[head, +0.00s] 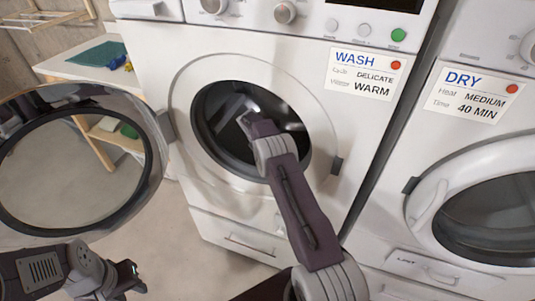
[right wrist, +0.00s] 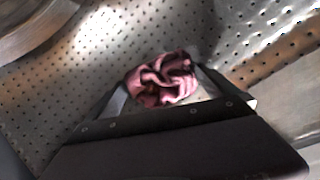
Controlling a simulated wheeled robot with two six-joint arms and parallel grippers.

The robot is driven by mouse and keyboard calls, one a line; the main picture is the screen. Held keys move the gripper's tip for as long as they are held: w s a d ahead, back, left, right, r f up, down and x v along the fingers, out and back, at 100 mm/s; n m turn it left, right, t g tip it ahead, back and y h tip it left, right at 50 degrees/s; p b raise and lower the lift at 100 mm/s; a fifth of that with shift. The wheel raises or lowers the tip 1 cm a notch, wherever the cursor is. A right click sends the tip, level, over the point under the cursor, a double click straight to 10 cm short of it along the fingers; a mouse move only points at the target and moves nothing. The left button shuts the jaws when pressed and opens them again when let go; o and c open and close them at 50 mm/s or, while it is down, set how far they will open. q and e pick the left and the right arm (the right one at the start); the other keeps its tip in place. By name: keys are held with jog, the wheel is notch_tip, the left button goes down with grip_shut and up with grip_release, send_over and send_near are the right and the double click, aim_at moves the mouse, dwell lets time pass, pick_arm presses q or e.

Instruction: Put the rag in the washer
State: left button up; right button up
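The washer (head: 155,75) stands in the middle of the head view with its round door (head: 152,165) swung open to the left. My right arm reaches through its opening into the dark drum (head: 215,125). My right gripper (right wrist: 163,85) is inside the perforated drum, which fills the right wrist view. The pink crumpled rag (right wrist: 162,78) is bunched between its two fingers, which flank it on both sides. The rag is hidden in the head view. My left gripper (head: 136,276) is low at the left, below the door, with its fingertips apart and empty.
The dryer (head: 410,150) stands close on the right with its door shut. A shelf unit (head: 75,70) at the back left holds a green cloth (head: 97,54) and small items. The open washer door takes up the left side. Bare floor shows below the washer.

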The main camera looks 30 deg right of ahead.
jog(key=p+v, duration=0.1)
jog(key=v, duration=0.6)
jog(key=shift+a+r+p, duration=0.1)
jog(key=shift+r+p, duration=0.2)
jog(key=shift+p, duration=0.05)
